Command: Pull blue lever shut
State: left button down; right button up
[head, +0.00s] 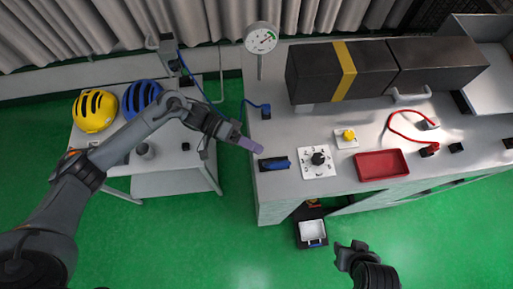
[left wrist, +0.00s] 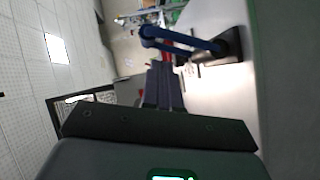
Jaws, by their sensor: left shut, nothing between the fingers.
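The blue lever (head: 276,163) sits on a black base at the bench's left front corner. In the left wrist view the blue lever (left wrist: 178,38) stands out from its black base, away from the bench top. My left gripper (head: 256,148) is shut and empty, its purple fingertips just behind and left of the lever; they look apart from it. In the left wrist view my dark left fingers (left wrist: 165,88) point past the lever. My right gripper (head: 348,254) is low at the right, in front of the bench; its fingers are too unclear to judge.
On the bench (head: 290,195) are a black dial (head: 318,158), a yellow button (head: 348,134), a red tray (head: 382,165) and a large dark box (head: 335,72). A gauge (head: 261,39) stands behind. A side table holds a yellow helmet (head: 94,111) and a blue helmet (head: 140,94).

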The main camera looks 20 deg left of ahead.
pick_arm(q)
jog(key=b+v, duration=0.3)
jog(key=v, duration=0.8)
jog(key=shift+r+b, duration=0.25)
jog(key=shift+b, duration=0.1)
jog(key=shift+w+d+f, duration=0.1)
jog(key=shift+d, duration=0.05)
